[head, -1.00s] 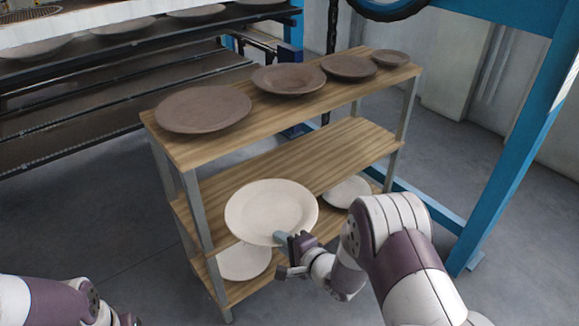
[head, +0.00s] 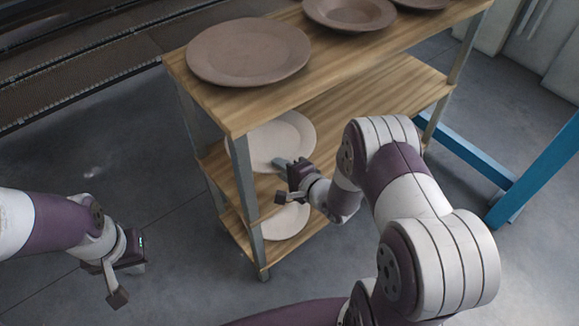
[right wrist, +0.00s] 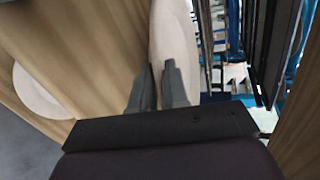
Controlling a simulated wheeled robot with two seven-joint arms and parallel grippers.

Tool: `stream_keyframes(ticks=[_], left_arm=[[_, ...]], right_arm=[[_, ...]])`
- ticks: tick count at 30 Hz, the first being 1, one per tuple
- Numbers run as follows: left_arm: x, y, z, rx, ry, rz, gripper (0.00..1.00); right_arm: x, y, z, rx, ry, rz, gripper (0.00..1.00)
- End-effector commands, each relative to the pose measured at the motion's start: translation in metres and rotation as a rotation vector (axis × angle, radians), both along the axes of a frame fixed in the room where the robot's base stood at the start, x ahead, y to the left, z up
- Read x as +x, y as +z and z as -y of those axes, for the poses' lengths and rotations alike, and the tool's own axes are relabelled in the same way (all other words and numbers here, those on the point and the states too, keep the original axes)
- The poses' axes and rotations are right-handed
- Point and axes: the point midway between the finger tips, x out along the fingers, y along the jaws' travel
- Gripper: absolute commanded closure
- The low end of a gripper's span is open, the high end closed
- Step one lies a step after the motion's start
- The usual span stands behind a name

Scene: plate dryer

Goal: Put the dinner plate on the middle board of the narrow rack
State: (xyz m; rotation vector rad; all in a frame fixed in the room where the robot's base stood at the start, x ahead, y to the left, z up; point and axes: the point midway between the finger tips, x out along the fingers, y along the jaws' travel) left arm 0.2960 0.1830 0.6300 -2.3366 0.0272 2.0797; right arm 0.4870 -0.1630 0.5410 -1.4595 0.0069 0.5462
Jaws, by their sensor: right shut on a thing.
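The pale dinner plate (head: 285,135) is between the top board and the middle board (head: 375,100) of the narrow rack, at its left end. It lies roughly flat; whether it touches the middle board I cannot tell. Its far left part is hidden behind the top board and a post. My right gripper (head: 284,164) is shut on the plate's near rim, and the right wrist view shows the plate (right wrist: 175,45) edge-on at the fingers (right wrist: 158,85). My left gripper (head: 125,265) hangs over the floor left of the rack; its fingers are unclear.
Brown plates, one large (head: 248,52), stand on the top board (head: 330,65). A pale plate (head: 285,222) sits on the bottom board, below the held plate. A grey post (head: 243,190) stands at the near left corner. A blue frame (head: 540,165) is at right.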

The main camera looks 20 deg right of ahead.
Motion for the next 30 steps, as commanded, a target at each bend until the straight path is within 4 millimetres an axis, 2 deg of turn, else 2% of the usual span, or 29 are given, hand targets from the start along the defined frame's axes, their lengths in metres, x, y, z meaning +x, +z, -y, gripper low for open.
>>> stream_keyframes(ticks=[8,13,14,15,25,30], left_arm=[[0.000,-0.026,0.000,0.000,0.000,0.001,1.00],[0.000,-0.022,0.000,0.000,0.000,0.001,1.00],[0.000,-0.022,0.000,0.000,0.000,0.001,1.00],[0.000,-0.022,0.000,0.000,0.000,0.001,1.00],[0.000,-0.020,0.000,0.000,0.000,0.001,1.00],[0.000,-0.005,0.000,0.000,0.000,0.001,1.00]], right_arm=[[0.002,-0.039,0.000,0.001,0.000,0.008,1.00],[0.002,-0.037,0.000,-0.001,-0.001,0.008,1.00],[0.000,-0.039,0.000,0.000,-0.001,0.001,0.83],[0.000,-0.039,0.000,0.000,-0.001,0.001,0.75],[-0.002,-0.036,0.001,0.000,-0.001,0.001,0.75],[-0.022,-0.025,0.010,0.000,-0.003,0.000,0.75]])
